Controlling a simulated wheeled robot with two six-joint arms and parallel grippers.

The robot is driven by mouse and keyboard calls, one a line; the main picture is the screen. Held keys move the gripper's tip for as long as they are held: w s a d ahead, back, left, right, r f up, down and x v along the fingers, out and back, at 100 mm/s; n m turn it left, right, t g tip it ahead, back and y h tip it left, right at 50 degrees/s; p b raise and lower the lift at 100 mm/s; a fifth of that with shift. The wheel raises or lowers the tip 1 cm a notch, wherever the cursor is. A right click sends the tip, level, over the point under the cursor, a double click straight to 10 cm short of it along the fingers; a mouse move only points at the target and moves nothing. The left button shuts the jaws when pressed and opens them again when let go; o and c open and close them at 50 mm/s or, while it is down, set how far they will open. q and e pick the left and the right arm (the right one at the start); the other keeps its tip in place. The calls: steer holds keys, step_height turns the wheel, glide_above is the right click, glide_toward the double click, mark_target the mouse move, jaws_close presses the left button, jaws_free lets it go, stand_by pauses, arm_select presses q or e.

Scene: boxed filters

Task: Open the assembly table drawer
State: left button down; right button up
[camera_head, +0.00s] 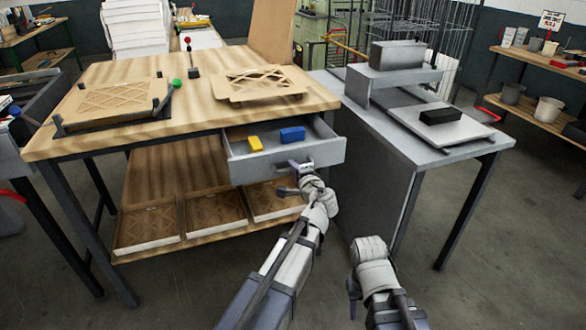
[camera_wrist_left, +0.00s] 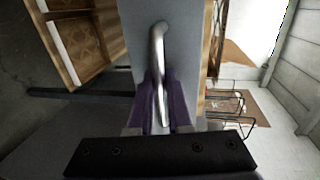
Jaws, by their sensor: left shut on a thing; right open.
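The assembly table (camera_head: 200,97) has a wooden top and dark legs. Its grey drawer (camera_head: 285,160) stands partly pulled out under the right end of the top, with a yellow block (camera_head: 255,143) and a blue block (camera_head: 292,134) inside. My left gripper (camera_head: 297,172) is at the drawer front. In the left wrist view its purple fingers (camera_wrist_left: 163,108) are shut on the metal drawer handle (camera_wrist_left: 158,50). My right gripper (camera_head: 352,290) is low at the front right, away from the drawer; its fingers are barely visible, and it holds nothing that I can see.
A grey table (camera_head: 440,150) with a press-like unit and a black block (camera_head: 441,116) stands close right of the drawer. Shallow filter boxes (camera_head: 210,212) lie on the lower shelf. Filter frames (camera_head: 258,83) lie on the tabletop. The floor in front is clear.

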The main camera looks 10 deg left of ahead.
arm_select(q)
steer(key=c, duration=0.8)
jaws_free()
steer(key=shift+c, duration=0.2)
steer(key=p+v, duration=0.1)
steer(key=v, duration=0.7)
steer(key=shift+w, duration=0.1)
